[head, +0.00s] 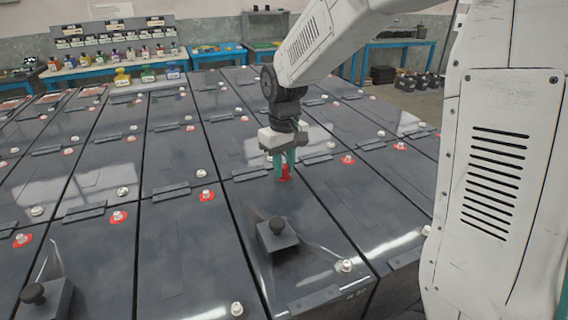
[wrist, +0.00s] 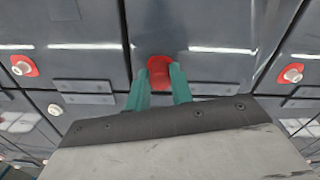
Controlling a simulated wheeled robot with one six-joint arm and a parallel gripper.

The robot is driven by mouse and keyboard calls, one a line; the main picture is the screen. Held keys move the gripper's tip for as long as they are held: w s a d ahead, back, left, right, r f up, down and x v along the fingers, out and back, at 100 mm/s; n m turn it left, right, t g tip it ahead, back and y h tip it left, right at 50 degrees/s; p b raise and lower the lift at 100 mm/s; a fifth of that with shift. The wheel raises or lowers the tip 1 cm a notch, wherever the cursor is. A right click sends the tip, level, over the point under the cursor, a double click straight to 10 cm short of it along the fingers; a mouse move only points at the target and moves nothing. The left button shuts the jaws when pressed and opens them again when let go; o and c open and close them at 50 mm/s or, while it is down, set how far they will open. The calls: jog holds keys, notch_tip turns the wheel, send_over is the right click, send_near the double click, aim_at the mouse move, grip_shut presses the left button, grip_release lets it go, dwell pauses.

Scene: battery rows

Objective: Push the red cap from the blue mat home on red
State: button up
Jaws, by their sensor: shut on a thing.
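My gripper (head: 284,165) points down over the battery rows, its green fingers shut on the red cap (head: 285,173). In the wrist view the red cap (wrist: 160,72) shows between the two green fingertips (wrist: 162,82), over the near end of a dark battery (wrist: 200,20). The cap covers the spot where a terminal with a red ring would show, so I cannot tell how far down it sits. The blue mat cannot be made out for certain in either view.
Neighbouring batteries carry bare posts on red rings (head: 207,195) and plain pale posts (head: 345,266). A dark block with a knob (head: 277,235) stands on the battery in front of my gripper. Blue tables (head: 115,70) with small items line the back wall.

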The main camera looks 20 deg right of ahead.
jog(key=o, duration=1.5)
jog(key=shift+r, duration=3.5)
